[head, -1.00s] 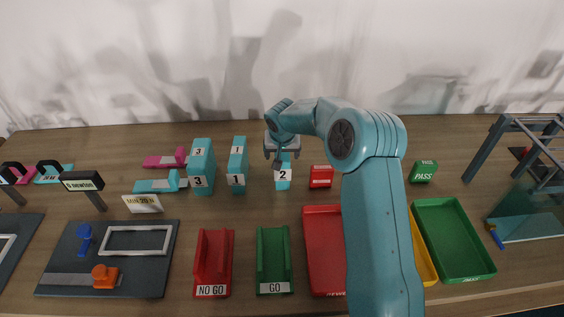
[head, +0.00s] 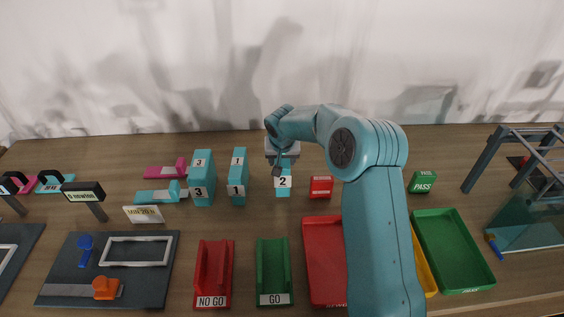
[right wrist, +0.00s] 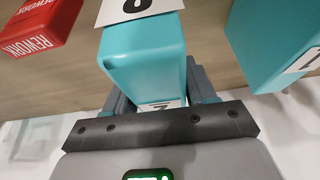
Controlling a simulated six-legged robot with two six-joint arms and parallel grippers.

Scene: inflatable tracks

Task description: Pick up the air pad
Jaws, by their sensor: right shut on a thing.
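Three teal blocks stand in the middle of the table in the head view, marked 3 (head: 202,180), 1 (head: 238,183) and 2 (head: 283,189). I cannot tell from the labels which thing is called the air pad. My right gripper (head: 282,162) is at the top of the block marked 2, shut on it. In the right wrist view the held teal block (right wrist: 147,60) sits between the grey fingers (right wrist: 160,90). The block appears upright at table level; its base is partly hard to see. My left gripper is not in view.
A red block (head: 320,187) stands just right of the held block. The block marked 1 is close on its left. Red NO GO (head: 199,285) and green GO (head: 260,285) holders, trays (head: 420,222) and a green PASS block (head: 422,182) lie nearer or right.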

